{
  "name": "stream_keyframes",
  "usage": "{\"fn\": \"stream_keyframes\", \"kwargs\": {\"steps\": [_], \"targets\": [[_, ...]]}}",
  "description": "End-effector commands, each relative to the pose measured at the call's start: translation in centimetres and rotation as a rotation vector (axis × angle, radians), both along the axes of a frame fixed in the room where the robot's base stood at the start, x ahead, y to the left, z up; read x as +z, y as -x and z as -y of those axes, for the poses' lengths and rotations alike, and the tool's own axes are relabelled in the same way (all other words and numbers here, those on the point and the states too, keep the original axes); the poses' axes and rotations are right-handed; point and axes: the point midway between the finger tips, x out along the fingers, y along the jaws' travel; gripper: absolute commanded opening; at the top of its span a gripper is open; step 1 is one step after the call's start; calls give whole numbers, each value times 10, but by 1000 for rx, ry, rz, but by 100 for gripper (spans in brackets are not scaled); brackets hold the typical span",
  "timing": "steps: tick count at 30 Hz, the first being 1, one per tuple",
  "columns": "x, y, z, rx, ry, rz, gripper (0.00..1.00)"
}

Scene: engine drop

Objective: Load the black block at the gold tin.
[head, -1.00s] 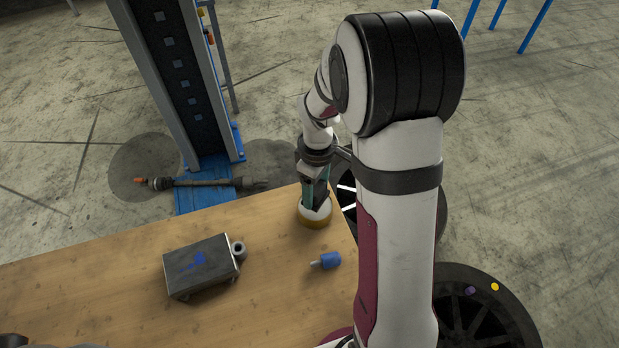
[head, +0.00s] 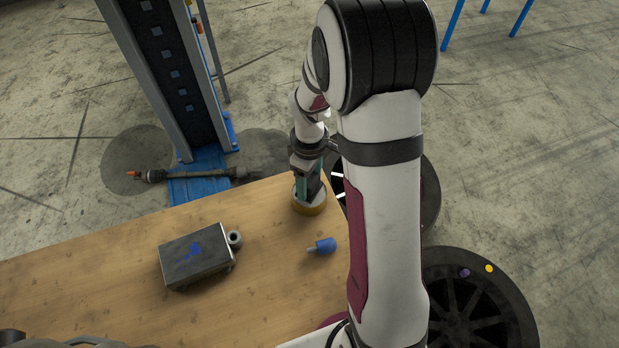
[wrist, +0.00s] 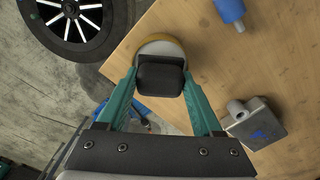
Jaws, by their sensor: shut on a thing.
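The black block (wrist: 160,78) is between the teal fingers of my gripper (wrist: 160,84) in the wrist view, and the jaws are shut on it. The gold tin (wrist: 172,43) shows behind the block in that view, with a pale top and a gold rim. In the head view the gold tin (head: 311,208) stands near the far right corner of the table. My gripper (head: 307,190) points down over it. The block partly hides the tin's top, and I cannot tell whether the block touches it.
Dark wheels (head: 470,310) stand past the table's right edge. The table's left side is clear.

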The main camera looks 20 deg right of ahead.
Motion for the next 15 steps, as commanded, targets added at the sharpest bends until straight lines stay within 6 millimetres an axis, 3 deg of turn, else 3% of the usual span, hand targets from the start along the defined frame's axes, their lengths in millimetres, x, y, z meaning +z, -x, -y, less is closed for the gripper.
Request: {"fn": "stream_keyframes", "kwargs": {"steps": [15], "targets": [[-6, 0, 0, 0, 0, 0, 23]]}}
